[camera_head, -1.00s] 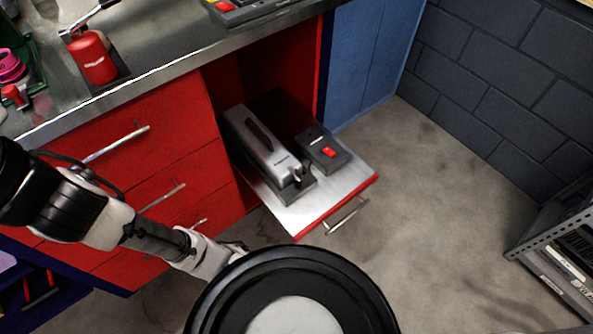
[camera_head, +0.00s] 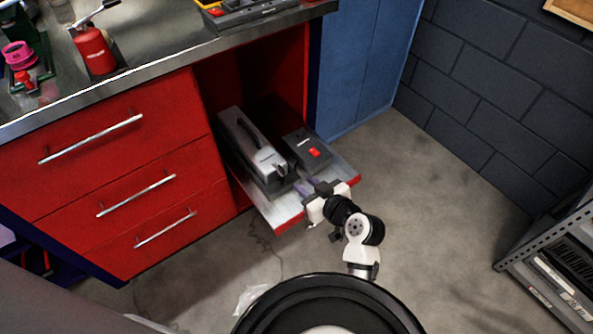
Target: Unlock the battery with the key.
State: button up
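The battery (camera_head: 250,145) is a long grey case with a black handle on top. It lies on a dark base on the pulled-out tray (camera_head: 272,208) under the bench. A small pale piece (camera_head: 281,163) at its front end looks like the key or lock; it is too small to be sure. My gripper (camera_head: 306,187) is over the tray's front edge, just in front of the battery. Its two purplish fingertips are apart, with nothing seen between them. They look a short way from the battery's front end.
A dark box with a red switch (camera_head: 314,152) sits on the tray right of the battery. Red drawers (camera_head: 100,150) are on the left, a blue cabinet (camera_head: 355,70) on the right. A metal shelf (camera_head: 555,240) stands far right. The floor between is clear.

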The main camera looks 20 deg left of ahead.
aim_at(281, 167)
jog(key=x, duration=0.6)
jog(key=p+x, duration=0.1)
jog(key=x, duration=0.6)
jog(key=shift+w+a+f, duration=0.15)
jog(key=shift+a+f, duration=0.05)
jog(key=shift+f, duration=0.15)
jog(key=shift+c, duration=0.5)
grip_shut()
